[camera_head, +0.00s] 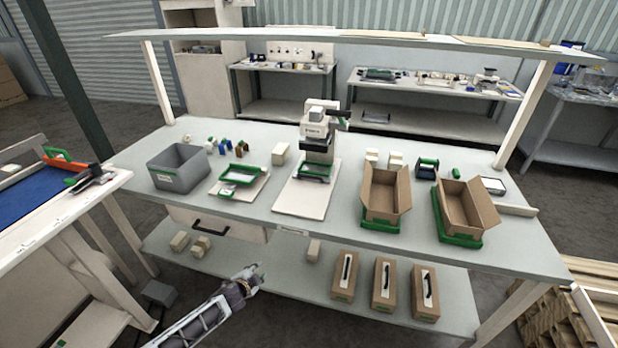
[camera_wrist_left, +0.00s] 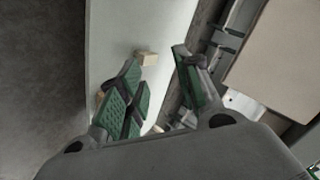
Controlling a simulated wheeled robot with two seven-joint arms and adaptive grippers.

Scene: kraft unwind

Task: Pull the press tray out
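The press (camera_head: 316,130), pale with a dark lever arm, stands on a white base board (camera_head: 300,197) at the middle of the workbench. The press tray (camera_head: 315,172), dark with a green rim, sits under the press head, partly hidden by it. My left gripper (camera_head: 250,277) is low in front of the bench, well below and to the left of the tray, not touching it. In the left wrist view its green-padded fingers (camera_wrist_left: 158,85) are apart with nothing held between them. My right gripper is out of view.
A grey bin (camera_head: 178,172) and a green-framed tray (camera_head: 238,175) stand left of the press. Open cardboard boxes (camera_head: 383,190) stand to its right. A drawer with a black handle (camera_head: 210,228) is below the benchtop. Upright cartons (camera_head: 344,276) stand on the lower shelf.

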